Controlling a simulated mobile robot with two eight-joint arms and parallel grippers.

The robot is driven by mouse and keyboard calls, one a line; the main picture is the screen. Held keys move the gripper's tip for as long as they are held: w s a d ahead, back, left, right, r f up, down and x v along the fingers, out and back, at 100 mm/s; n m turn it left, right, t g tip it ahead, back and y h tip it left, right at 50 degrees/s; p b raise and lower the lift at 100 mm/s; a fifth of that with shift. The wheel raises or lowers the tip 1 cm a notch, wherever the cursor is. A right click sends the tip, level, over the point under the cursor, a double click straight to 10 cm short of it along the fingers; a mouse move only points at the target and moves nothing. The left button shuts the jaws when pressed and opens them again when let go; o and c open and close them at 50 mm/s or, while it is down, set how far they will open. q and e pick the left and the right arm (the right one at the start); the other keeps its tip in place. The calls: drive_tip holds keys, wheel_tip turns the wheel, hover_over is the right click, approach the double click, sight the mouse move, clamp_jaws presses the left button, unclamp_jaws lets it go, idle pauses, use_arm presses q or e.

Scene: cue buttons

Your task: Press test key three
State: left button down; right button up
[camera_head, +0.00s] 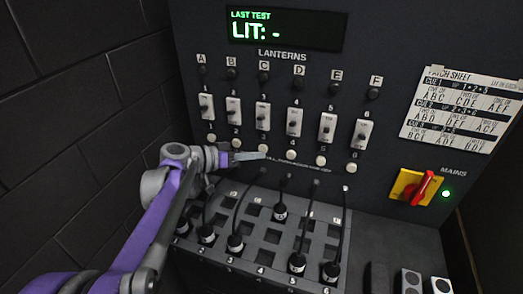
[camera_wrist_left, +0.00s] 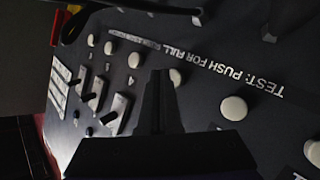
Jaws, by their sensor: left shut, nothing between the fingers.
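Test key three (camera_head: 263,149) is a white round button, third from the left in the row under the numbered sliders on the dark panel. In the left wrist view it appears to be the white button (camera_wrist_left: 177,76) just right of my fingertips. My left gripper (camera_head: 264,155) is shut and empty. Its tip is at the lower edge of key three in the head view; I cannot tell whether it touches. The fingers also show in the wrist view (camera_wrist_left: 158,88). The display (camera_head: 285,27) reads "LAST TEST LIT: -". My right gripper is not in view.
Neighbouring white keys two (camera_head: 236,143) and four (camera_head: 291,155) lie close on either side. Below is a socket board (camera_head: 262,257) with several black plugs and cables. A red mains switch (camera_head: 424,188) on yellow, with a green light, and a patch sheet (camera_head: 460,108) are at right.

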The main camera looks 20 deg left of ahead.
use_arm(q)
drive_tip(key=shift+w, duration=0.1)
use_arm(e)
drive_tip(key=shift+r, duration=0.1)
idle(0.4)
use_arm(q)
drive_tip(key=shift+w, duration=0.4)
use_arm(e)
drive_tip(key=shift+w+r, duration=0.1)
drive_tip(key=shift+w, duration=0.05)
use_arm(q)
drive_tip(key=shift+w, duration=0.2)
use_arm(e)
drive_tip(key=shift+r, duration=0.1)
use_arm(q)
drive_tip(key=shift+s, duration=0.1)
drive_tip(key=shift+s+p, duration=0.3)
drive_tip(key=shift+s, duration=0.25)
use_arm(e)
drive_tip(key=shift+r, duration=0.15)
use_arm(q)
drive_tip(key=s, duration=0.6)
drive_tip(key=shift+d+p, duration=0.2)
drive_tip(key=shift+p, duration=0.15)
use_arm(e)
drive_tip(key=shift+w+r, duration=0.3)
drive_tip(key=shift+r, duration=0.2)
